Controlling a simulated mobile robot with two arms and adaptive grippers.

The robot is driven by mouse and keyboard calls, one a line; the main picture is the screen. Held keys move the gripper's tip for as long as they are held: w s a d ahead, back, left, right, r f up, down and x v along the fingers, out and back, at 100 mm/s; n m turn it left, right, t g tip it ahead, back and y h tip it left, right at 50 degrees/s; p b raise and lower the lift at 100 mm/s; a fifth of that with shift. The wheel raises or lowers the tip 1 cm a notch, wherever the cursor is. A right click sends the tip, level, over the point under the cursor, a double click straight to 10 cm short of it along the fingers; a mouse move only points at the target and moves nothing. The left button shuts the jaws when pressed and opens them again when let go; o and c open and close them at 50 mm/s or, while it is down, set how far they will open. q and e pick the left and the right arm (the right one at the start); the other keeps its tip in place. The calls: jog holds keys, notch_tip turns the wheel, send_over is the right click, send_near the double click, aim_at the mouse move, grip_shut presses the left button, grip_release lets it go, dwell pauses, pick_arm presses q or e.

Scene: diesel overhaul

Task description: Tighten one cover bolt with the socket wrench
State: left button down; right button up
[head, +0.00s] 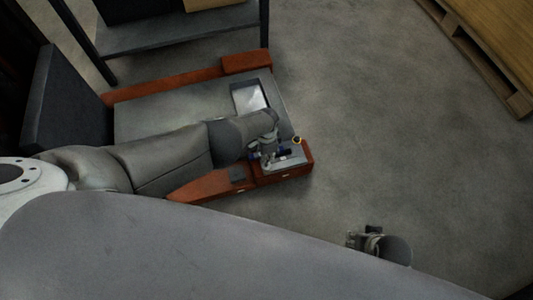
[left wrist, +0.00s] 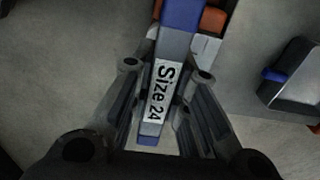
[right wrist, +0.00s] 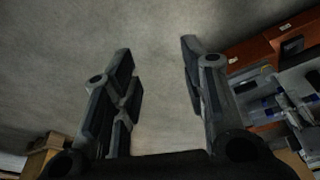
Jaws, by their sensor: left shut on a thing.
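My left gripper (head: 268,150) is over the right end of the low red-orange unit. In the left wrist view my left gripper (left wrist: 163,85) is shut on a blue tool with a white "Size 24" label (left wrist: 180,14), taken to be the socket wrench. Its working end is out of that view. My right gripper (head: 360,240) hangs over bare floor to the lower right. In the right wrist view its fingers (right wrist: 157,60) are wide apart with nothing between them. I cannot make out the cover or its bolts.
The red-orange unit (head: 295,172) carries a grey top (head: 165,120) and a small yellow ring (head: 297,140). In the right wrist view, blue-handled items (right wrist: 262,112) lie on a grey tray. A shelf (head: 180,38) stands behind; a pallet (head: 490,60) is far right. Floor between is clear.

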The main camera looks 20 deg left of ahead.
pick_arm(q)
jog(key=shift+f, duration=0.1)
jog(key=m, duration=0.3)
jog(key=shift+m, duration=0.3)
jog(key=m, duration=0.2)
jog(key=shift+m, duration=0.3)
jog(key=m, duration=0.2)
jog(key=shift+f+m, duration=0.1)
jog(key=shift+m, duration=0.3)
jog(key=m, duration=0.4)
jog(key=shift+b, duration=0.4)
jog(key=m, duration=0.4)
jog(key=shift+b, duration=0.35)
jog(key=m+b, duration=0.1)
jog(key=m, duration=0.5)
jog(key=shift+d, duration=0.1)
pick_arm(e)
jog(key=w+v, duration=0.1)
jog(key=v, duration=0.8)
jog(key=shift+r+t, duration=0.3)
jog(key=shift+r, duration=0.15)
jog(key=shift+w+d, duration=0.1)
jog(key=shift+w, duration=0.05)
